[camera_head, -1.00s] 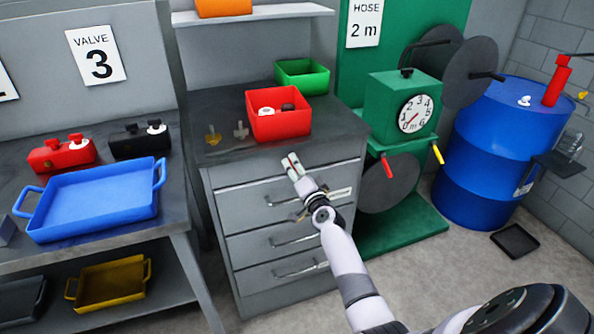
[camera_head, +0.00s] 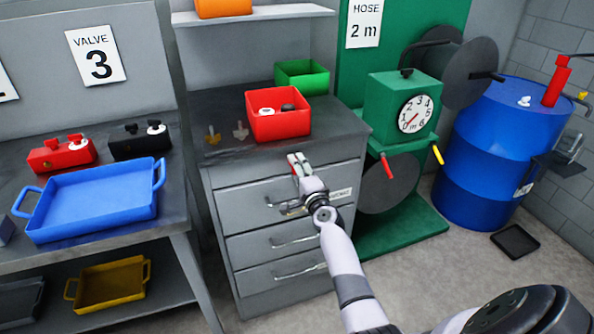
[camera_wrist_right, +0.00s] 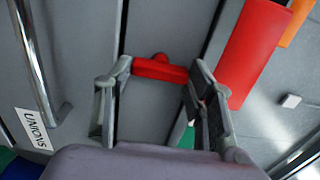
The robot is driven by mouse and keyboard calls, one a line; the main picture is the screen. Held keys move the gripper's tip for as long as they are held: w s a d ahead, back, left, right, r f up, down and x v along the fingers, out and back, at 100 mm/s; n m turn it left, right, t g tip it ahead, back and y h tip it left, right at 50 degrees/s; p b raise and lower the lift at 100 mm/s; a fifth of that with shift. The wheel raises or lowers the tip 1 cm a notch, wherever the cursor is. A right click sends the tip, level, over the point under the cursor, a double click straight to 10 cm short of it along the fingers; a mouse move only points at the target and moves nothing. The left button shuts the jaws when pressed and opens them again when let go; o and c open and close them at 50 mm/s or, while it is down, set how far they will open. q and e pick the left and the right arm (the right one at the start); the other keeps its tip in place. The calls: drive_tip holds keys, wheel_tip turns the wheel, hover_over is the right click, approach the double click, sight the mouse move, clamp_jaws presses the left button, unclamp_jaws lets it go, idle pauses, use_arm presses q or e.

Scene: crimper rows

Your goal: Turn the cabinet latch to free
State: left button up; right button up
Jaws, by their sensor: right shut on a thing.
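The grey drawer cabinet (camera_head: 225,176) stands in the middle of the head view. Its red latch (camera_wrist_right: 160,69) is a short bar with a round knob, lying across the right wrist view; only a bit of red shows in the head view. My right gripper (camera_head: 301,170) is at the cabinet's upper front. In the right wrist view its two fingers (camera_wrist_right: 158,82) are at the two ends of the latch, shut on it. The latch's mount is partly hidden. My left gripper is not in view.
Drawer handles (camera_head: 290,202) stick out from the cabinet front. A red bin (camera_head: 278,127) sits on top near the front edge, with small yellow and grey fittings beside it. A green hose machine (camera_head: 388,108) stands to the right; a blue tray (camera_head: 98,207) is left.

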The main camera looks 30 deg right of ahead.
drive_tip(key=shift+f, duration=0.1)
drive_tip(key=o, duration=1.2)
drive_tip(key=shift+c, duration=0.2)
drive_tip(key=v, duration=1.2)
